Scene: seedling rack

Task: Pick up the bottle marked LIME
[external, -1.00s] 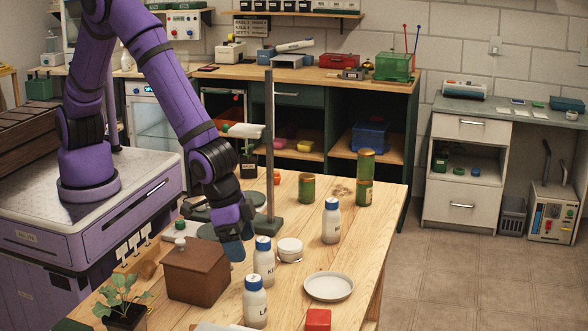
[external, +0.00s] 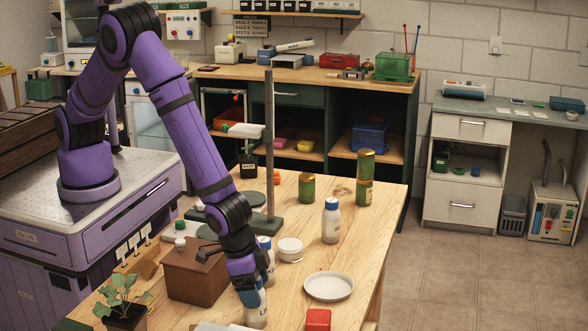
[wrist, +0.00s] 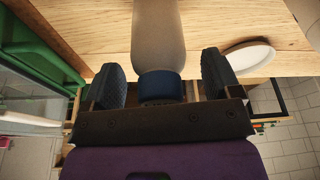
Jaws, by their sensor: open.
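A white bottle with a blue cap (external: 254,312) stands at the near end of the wooden table. Its label cannot be read clearly now, and my gripper hides its upper part. My gripper (external: 250,284) is lowered over this bottle, pointing down. In the wrist view the bottle (wrist: 158,35) lies between the two dark fingers of my open gripper (wrist: 161,72), with a gap to each finger. A second white bottle with a blue cap (external: 265,243) stands just behind, partly hidden by my wrist. A third similar bottle (external: 331,222) stands farther back to the right.
A white dish (external: 329,286) and a red block (external: 318,321) lie to the right. A round white jar (external: 290,249) stands behind. A stand with a tall post (external: 269,150) rises farther back.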

